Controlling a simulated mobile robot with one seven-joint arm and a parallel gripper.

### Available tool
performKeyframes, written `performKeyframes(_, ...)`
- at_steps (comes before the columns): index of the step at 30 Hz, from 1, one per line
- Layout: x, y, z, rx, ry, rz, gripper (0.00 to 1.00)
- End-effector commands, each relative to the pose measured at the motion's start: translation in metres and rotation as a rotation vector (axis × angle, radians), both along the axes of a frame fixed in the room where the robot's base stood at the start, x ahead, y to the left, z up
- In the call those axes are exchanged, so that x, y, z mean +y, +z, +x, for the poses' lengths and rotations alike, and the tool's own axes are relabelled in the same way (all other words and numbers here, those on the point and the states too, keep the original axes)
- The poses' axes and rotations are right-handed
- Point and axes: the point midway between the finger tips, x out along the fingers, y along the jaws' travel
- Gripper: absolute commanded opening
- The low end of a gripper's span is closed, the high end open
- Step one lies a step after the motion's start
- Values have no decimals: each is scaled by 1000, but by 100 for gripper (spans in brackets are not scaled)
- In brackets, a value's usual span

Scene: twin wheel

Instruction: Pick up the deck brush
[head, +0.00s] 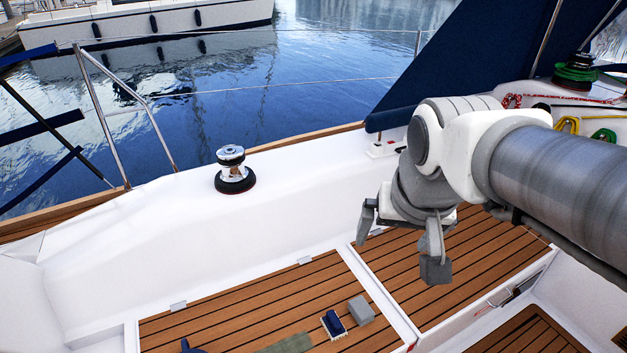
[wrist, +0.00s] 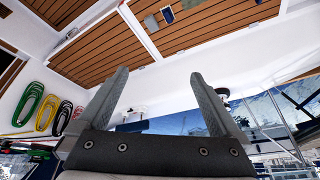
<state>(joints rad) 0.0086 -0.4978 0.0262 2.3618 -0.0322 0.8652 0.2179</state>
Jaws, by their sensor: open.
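The deck brush (head: 333,323), with a blue back and pale bristles at its edge, lies on the teak seat at the bottom of the head view. It also shows small at the top of the wrist view (wrist: 168,15). My gripper (head: 400,245) is open and empty, up and to the right of the brush in the head view and well apart from it. In the wrist view, both fingers of my gripper (wrist: 160,76) stand apart with nothing between them.
A grey block (head: 361,309) lies close to the right of the brush. A grey-green cloth (head: 287,344) and a dark blue object (head: 191,347) lie to its left. A winch (head: 233,170) stands on the white coaming. Coiled ropes (wrist: 45,110) hang at left in the wrist view.

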Motion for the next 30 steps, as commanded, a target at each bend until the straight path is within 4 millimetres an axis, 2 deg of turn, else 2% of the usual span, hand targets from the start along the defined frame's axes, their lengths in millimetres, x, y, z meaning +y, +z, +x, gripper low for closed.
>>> performKeyframes(1,0,-14,12,20,-29,8,100)
performKeyframes(11,4,-77,88,103,-242,67,100)
performKeyframes(17,7,-130,131,151,-372,101,100)
performKeyframes(23,12,-193,170,200,-503,134,100)
performKeyframes(30,19,-281,209,258,-664,173,100)
